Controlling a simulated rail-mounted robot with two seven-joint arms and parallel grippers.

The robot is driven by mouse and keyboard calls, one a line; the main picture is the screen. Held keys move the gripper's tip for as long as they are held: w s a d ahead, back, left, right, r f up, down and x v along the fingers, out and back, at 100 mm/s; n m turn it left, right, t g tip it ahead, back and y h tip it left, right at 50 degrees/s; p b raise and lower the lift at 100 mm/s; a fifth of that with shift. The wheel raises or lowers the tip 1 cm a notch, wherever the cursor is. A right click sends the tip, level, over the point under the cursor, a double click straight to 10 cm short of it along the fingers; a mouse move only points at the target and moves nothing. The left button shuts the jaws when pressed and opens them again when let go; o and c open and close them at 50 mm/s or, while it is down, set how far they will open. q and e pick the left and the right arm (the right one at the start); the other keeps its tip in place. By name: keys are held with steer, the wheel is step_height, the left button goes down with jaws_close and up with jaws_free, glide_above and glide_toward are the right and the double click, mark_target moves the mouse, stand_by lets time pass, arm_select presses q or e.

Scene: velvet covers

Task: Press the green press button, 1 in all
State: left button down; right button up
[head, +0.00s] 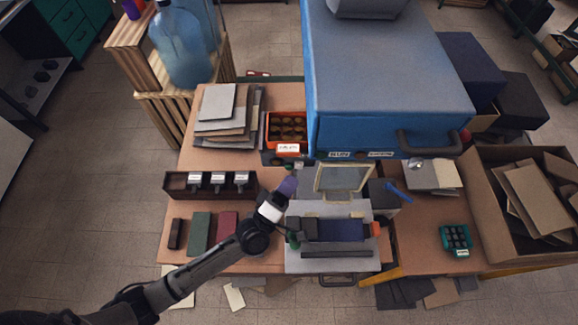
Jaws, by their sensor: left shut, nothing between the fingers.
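The press (294,264) stands on the table, with a dark blue cover piece (338,229) lying across its bed. A small green button (294,240) shows at the press's left side, close to my left arm and partly hidden among dark parts. My left gripper (289,185) is at the end of the arm, by the left rear of the press, behind the button in the picture. It is shut and empty. Its fingertips are too small to make out, and I see no contact with the button. My right gripper is not in view.
A framed plate (342,178) stands raised behind the bed. A large blue machine (390,85) fills the back. A dark tray (178,188) with labelled slots, board stacks (225,125) and an orange bin (286,127) are left. A teal tray (456,238) is right.

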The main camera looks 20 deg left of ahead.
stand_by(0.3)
arm_select(q)
steer(key=shift+s+d, duration=0.1)
steer(key=s, duration=0.1)
steer(key=s+d, duration=0.1)
steer(key=s, duration=0.1)
steer(key=s+d+p, duration=0.1)
steer(key=shift+s, duration=0.25)
stand_by(0.8)
